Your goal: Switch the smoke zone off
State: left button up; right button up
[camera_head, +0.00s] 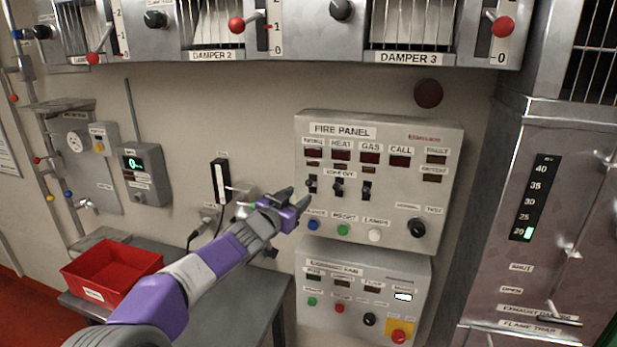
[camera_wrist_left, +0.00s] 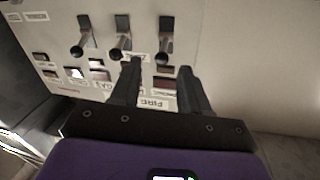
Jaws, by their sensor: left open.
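The grey fire panel (camera_head: 380,215) is mounted on the wall, with lamp windows above a row of three toggle switches. The leftmost toggle, under the smoke column, is the smoke zone switch (camera_head: 312,185). In the left wrist view the panel is upside down, and this switch (camera_wrist_left: 166,42) is the rightmost of the three. My left gripper (camera_head: 297,198) is open and empty, just below and left of that switch in the head view. In the left wrist view its fingertips (camera_wrist_left: 158,70) point towards the panel near the smoke toggle; contact cannot be told. My right gripper is not in view.
The heat (camera_head: 338,188) and gas (camera_head: 366,190) toggles sit close on the right. Coloured buttons (camera_head: 343,230) and a black knob (camera_head: 417,228) are below. A second panel (camera_head: 360,300) hangs lower. A red bin (camera_head: 112,272) stands on the bench at left. Damper levers (camera_head: 237,25) are above.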

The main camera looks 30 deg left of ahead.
aim_at(307, 185)
pick_arm(q)
jog(key=shift+w+a+r+p, duration=0.1)
jog(key=shift+w+r+p, duration=0.05)
jog(key=shift+w, duration=1.1)
jog(key=shift+w+a+r+p, duration=0.1)
jog(key=shift+w+r+p, duration=0.05)
jog(key=shift+w, duration=1.05)
jog(key=shift+w+a+r+p, duration=0.1)
jog(key=shift+w+r+p, duration=0.05)
jog(key=shift+w, duration=1.1)
grip_shut()
